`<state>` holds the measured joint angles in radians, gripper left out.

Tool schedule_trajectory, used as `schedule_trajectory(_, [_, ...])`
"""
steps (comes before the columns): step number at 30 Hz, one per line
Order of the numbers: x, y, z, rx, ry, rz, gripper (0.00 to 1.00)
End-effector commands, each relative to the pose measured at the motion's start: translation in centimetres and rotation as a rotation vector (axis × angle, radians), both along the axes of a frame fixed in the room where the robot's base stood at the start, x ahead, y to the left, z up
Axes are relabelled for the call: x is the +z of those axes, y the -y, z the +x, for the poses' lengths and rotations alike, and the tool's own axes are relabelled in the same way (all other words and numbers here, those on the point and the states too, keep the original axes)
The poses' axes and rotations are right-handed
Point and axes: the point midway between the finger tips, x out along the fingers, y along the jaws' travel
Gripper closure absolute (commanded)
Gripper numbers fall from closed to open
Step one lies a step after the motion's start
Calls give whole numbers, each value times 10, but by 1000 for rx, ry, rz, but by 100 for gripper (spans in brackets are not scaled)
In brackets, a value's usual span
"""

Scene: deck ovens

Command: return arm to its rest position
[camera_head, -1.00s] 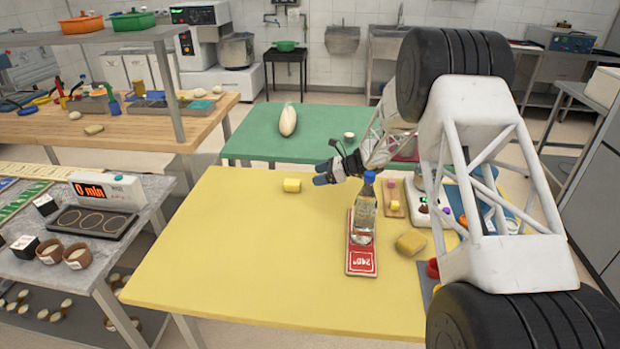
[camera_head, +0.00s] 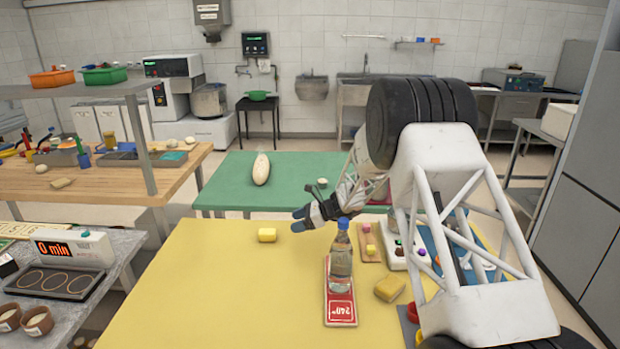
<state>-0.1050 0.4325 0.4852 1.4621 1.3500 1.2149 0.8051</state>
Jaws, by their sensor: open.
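My gripper (camera_head: 303,219) is above the far part of the yellow table (camera_head: 215,285), with its blue fingertips pointing left. It is open, and nothing shows between the fingers. The white arm behind it fills the right side of the view and hides part of the table.
Another yellow block (camera_head: 389,288) lies right of the bottle. A small board with little blocks (camera_head: 369,253) and a white box with coloured knobs (camera_head: 397,262) sit near the arm. A green table (camera_head: 220,190) stands behind. The yellow table's left part is clear.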

Motion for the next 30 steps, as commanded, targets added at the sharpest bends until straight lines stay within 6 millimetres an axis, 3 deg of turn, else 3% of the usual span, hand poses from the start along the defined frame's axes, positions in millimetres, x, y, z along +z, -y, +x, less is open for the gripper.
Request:
schedule_trajectory(11, [74,21,-43,88,148,-100,30])
schedule_trajectory(21, [149,49,-105,204,324,-227,30])
schedule_trajectory(30, [204,76,-166,309,475,-344,30])
